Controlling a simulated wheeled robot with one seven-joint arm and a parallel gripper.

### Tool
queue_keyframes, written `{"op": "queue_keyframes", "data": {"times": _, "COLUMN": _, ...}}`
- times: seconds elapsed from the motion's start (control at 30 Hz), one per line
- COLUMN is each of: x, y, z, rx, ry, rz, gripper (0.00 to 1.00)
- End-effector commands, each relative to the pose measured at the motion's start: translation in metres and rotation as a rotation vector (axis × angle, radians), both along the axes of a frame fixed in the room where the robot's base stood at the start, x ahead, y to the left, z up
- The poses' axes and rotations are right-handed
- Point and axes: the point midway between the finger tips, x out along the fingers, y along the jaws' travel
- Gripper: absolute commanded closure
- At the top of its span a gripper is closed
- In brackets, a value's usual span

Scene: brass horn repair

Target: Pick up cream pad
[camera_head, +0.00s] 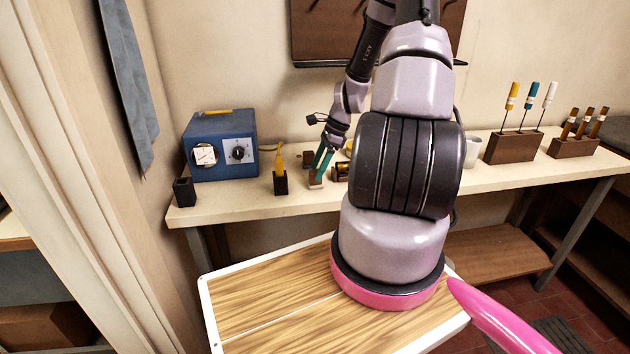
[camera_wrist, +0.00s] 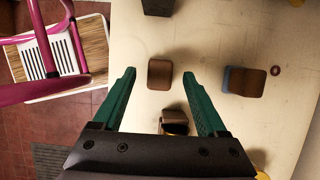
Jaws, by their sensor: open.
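I cannot clearly make out a cream pad against the cream bench top. My gripper (camera_wrist: 159,74) is open, its two green fingers spread. In the wrist view a small brown block (camera_wrist: 160,73) lies between the fingertips with gaps on both sides. Its sides are mostly hidden from above, so I cannot tell whether a pad rests against it. In the head view my gripper (camera_head: 319,172) points down at a small brown block (camera_head: 315,181) on the bench. Another brown block (camera_wrist: 250,81), with a blue piece on its left side, lies right of the fingers.
A dark-topped object (camera_wrist: 174,121) lies between the fingers, closer to the palm. A small dark ring (camera_wrist: 276,71) lies far right. On the bench (camera_head: 235,208) stand a blue box (camera_head: 219,146), a black holder with a yellow tool (camera_head: 280,180) and a screwdriver rack (camera_head: 512,147).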

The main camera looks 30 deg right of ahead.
Motion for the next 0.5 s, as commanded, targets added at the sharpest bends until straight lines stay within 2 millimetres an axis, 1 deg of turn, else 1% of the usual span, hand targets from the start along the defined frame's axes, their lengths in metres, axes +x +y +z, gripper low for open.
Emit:
{"op": "queue_keyframes", "data": {"times": 0.03, "x": -0.001, "y": 0.005, "z": -0.008, "rx": 0.003, "ry": 0.002, "rz": 0.001, "gripper": 0.25}}
{"op": "queue_keyframes", "data": {"times": 0.1, "x": 0.001, "y": 0.008, "z": -0.016, "rx": 0.001, "ry": 0.001, "rz": 0.002, "gripper": 0.25}}
{"op": "queue_keyframes", "data": {"times": 0.2, "x": 0.002, "y": 0.01, "z": -0.022, "rx": 0.001, "ry": -0.001, "rz": 0.001, "gripper": 0.25}}
{"op": "queue_keyframes", "data": {"times": 0.43, "x": 0.003, "y": 0.01, "z": -0.023, "rx": 0.0, "ry": -0.001, "rz": 0.001, "gripper": 0.25}}
{"op": "queue_keyframes", "data": {"times": 0.47, "x": 0.003, "y": 0.01, "z": -0.023, "rx": 0.0, "ry": -0.001, "rz": 0.001, "gripper": 0.33}}
{"op": "queue_keyframes", "data": {"times": 0.5, "x": 0.003, "y": 0.01, "z": -0.023, "rx": 0.0, "ry": -0.001, "rz": 0.001, "gripper": 0.48}}
